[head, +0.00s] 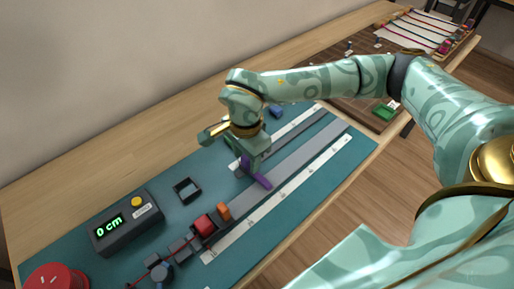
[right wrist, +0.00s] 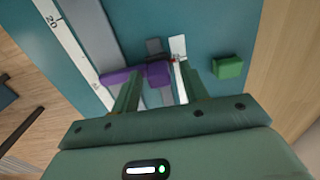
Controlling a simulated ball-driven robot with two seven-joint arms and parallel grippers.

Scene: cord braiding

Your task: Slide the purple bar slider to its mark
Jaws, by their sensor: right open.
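In the right wrist view the purple bar (right wrist: 120,77) has a thicker purple block (right wrist: 158,73) at one end. My right gripper (head: 243,162) is over that end, pointing down. In the right wrist view its open fingers (right wrist: 159,84) are on either side of the purple block; I cannot tell whether they touch it. The ruler shows a printed 20, but I cannot pick out the mark. My left gripper is not in view.
A grey box (head: 128,221) displays "0 cm". Red (head: 205,225) and orange (head: 223,211) blocks stand at the rail's near end. A small black frame (head: 187,190) and a blue block (head: 276,111) lie on the mat. A green block (right wrist: 228,67) is beside the gripper.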

